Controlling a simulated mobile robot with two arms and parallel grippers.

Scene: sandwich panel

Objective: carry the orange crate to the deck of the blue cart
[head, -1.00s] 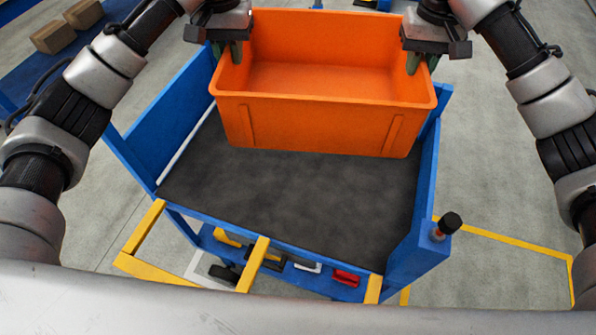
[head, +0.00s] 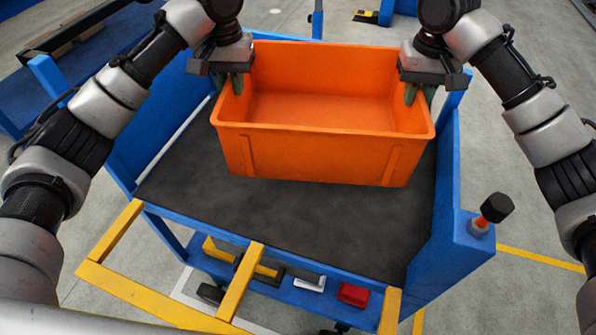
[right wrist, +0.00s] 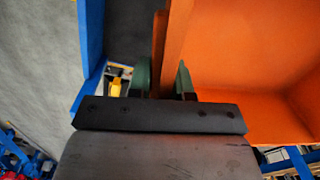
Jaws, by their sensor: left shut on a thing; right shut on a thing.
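The empty orange crate (head: 310,150) is level over the dark deck (head: 290,215) of the blue cart (head: 452,185), between its side panels. I cannot tell whether its bottom touches the deck. My left gripper (head: 230,84) is shut on the crate's left wall. My right gripper (head: 420,94) is shut on its right wall. In the right wrist view the fingers of my right gripper (right wrist: 163,82) sit on both sides of the orange crate's wall (right wrist: 178,45).
A yellow frame (head: 140,290) is at the cart's near side. A lower shelf holds a red item (head: 353,294) and a white item (head: 309,283). A black-topped post (head: 490,212) stands at the right corner. A blue table (head: 90,70) is at the left.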

